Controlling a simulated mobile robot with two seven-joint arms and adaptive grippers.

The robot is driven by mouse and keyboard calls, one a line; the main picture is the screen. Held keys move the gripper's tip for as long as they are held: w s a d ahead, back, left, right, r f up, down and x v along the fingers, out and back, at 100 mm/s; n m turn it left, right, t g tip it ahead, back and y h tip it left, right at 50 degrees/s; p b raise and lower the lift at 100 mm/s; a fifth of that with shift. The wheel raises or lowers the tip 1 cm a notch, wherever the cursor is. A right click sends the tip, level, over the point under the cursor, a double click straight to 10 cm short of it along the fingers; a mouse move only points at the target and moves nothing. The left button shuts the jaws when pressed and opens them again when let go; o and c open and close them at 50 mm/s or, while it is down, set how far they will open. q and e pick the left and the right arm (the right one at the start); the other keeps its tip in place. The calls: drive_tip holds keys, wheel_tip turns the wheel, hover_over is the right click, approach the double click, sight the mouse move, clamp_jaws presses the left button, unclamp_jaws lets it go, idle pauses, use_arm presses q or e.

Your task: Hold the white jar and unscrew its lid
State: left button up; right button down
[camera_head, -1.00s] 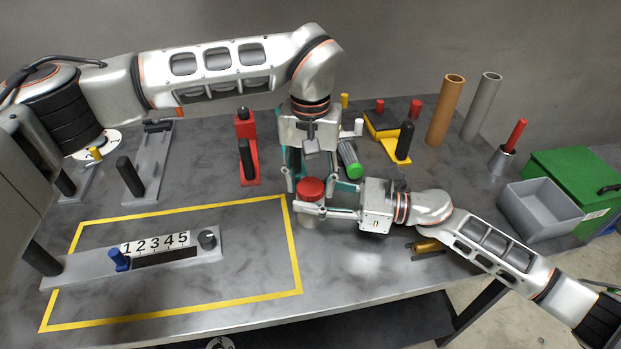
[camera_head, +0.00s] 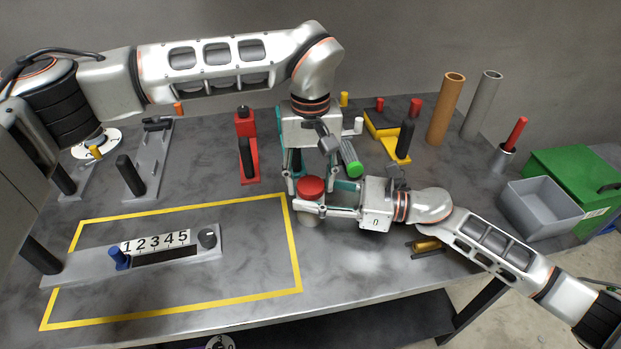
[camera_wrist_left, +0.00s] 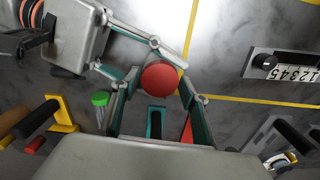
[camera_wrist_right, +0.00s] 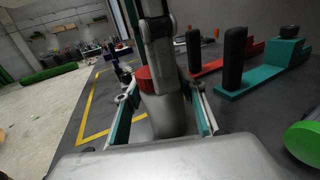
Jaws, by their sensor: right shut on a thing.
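The white jar (camera_head: 308,217) has a red lid (camera_head: 311,187) on top and stands upright, mostly hidden behind my right fingers. My right gripper (camera_head: 312,205) comes in from the right and is shut on the jar's body. The right wrist view shows the jar (camera_wrist_right: 166,117) between its fingers. My left gripper (camera_wrist_left: 160,88) points down from above, with a finger on either side of the red lid (camera_wrist_left: 160,77). The tips lie close to the lid's edge, but whether they press on it cannot be told.
A grey fixture with a number strip (camera_head: 155,242) lies inside a yellow outline at left. A red block fixture (camera_head: 247,145), a green-ended cylinder (camera_head: 350,160) and a yellow fixture (camera_head: 388,140) stand behind. A grey bin (camera_head: 540,208) is at right.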

idle(0.3)
use_arm(q)
drive_tip(key=shift+r, duration=2.25)
drive_tip(key=shift+c, duration=0.3)
wheel_tip(320, 180, up, 3)
drive_tip(key=m, duration=0.3)
drive_tip(key=shift+r, duration=0.1)
drive_tip(key=shift+f, duration=3.9)
drive_tip(key=c, duration=1.2)
drive_tip(key=shift+o, duration=0.2)
drive_tip(key=shift+n, duration=1.5)
